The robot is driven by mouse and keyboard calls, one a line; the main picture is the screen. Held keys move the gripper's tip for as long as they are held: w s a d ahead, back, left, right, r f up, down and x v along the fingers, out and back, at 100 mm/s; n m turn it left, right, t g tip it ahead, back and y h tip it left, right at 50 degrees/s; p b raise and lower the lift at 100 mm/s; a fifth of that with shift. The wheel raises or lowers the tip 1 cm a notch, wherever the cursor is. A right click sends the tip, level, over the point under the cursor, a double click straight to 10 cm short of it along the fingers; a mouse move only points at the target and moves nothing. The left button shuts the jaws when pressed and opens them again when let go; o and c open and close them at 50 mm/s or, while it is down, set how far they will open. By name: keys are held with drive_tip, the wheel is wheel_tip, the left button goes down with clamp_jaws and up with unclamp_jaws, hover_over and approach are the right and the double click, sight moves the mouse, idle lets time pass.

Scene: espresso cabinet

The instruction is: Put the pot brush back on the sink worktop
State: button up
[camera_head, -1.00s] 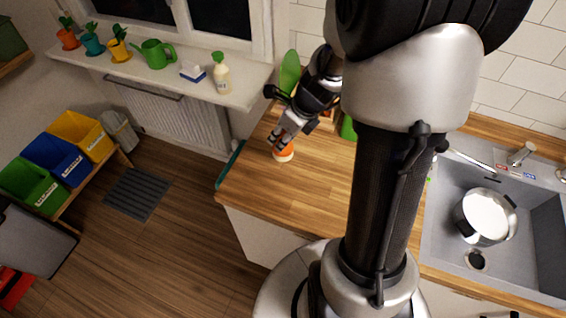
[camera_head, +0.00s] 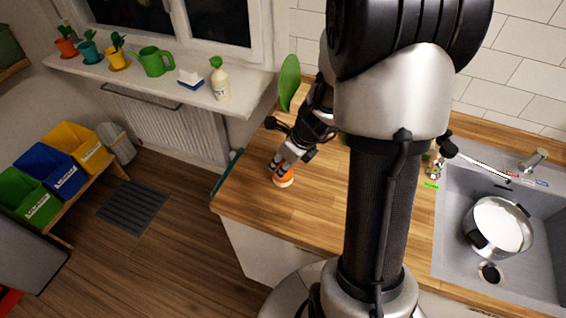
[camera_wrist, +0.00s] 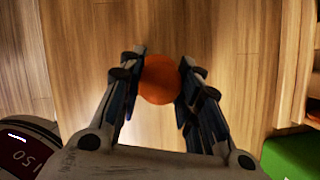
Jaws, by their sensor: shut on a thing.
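The pot brush (camera_head: 284,182) shows as a small orange and pale piece at the left part of the wooden sink worktop (camera_head: 312,208). In the wrist view its round orange top (camera_wrist: 159,80) sits between my fingers. My gripper (camera_head: 276,169) is shut on it, pointing down at the worktop; it also shows in the wrist view (camera_wrist: 161,82). The brush looks upright and very near or on the wood; I cannot tell whether it touches. Its lower part is hidden in the wrist view.
The grey sink (camera_head: 453,238) with a metal pot (camera_head: 497,227) is at the right. A green leaf-shaped item (camera_head: 289,82) stands at the back of the worktop. My arm column hides the middle. Bare wood lies around the brush.

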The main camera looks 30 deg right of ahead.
drive_tip(key=o, duration=1)
drive_tip(key=shift+f, duration=0.15)
